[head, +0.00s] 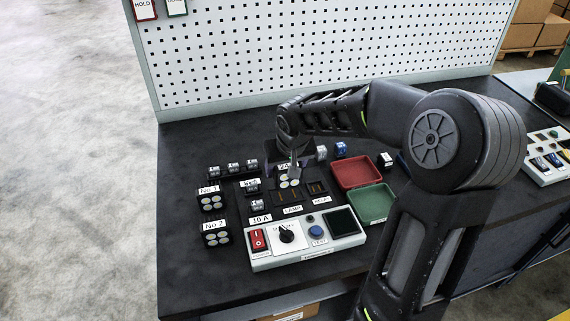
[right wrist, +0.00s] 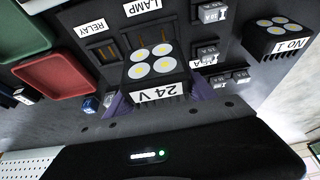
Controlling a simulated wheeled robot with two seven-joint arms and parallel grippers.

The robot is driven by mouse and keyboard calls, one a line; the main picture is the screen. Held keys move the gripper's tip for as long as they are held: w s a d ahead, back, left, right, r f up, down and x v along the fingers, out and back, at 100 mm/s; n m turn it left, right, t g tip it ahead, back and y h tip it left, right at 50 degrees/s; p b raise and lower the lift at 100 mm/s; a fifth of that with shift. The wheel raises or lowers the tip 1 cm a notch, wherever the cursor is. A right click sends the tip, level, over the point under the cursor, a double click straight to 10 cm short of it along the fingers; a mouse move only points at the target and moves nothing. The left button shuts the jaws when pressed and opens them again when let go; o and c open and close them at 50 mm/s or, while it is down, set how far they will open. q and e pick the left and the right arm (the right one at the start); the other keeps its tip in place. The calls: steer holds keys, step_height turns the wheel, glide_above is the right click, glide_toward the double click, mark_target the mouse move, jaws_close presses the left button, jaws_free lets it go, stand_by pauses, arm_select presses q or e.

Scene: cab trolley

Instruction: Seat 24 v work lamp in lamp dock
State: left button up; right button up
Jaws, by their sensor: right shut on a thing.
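The 24 V work lamp (right wrist: 153,68) is a black block with several round pale-yellow lenses and a white "24 V" label. In the head view the lamp (head: 289,181) sits just below my right gripper (head: 292,168). My right gripper (right wrist: 157,94) is shut on it, with purple fingers at its sides. The lamp dock (head: 287,197), a dark bay with brass contacts labelled LAMP, lies just in front of the lamp. In the right wrist view the lamp covers part of the dock (right wrist: 137,43). I cannot tell the gap between them. My left gripper is out of view.
Lamps No 1 (head: 212,201) and No 2 (head: 216,236) stand at the left, near several small fuse blocks. The RELAY bay (head: 316,188), red tray (head: 356,173) and green tray (head: 372,203) lie to the right. A switch panel (head: 267,260) is in front; a pegboard (head: 320,50) behind.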

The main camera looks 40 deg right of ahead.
mark_target(285, 180)
steer(key=shift+f+b, duration=0.45)
steer(key=shift+f, duration=0.45)
steer(key=shift+f+b, duration=1.1)
steer(key=shift+f+b, duration=0.25)
steer(key=shift+b, duration=0.05)
steer(key=o, duration=1.9)
steer(key=shift+b+v, duration=0.35)
steer(key=shift+v, duration=3.6)
steer(key=shift+a, duration=0.1)
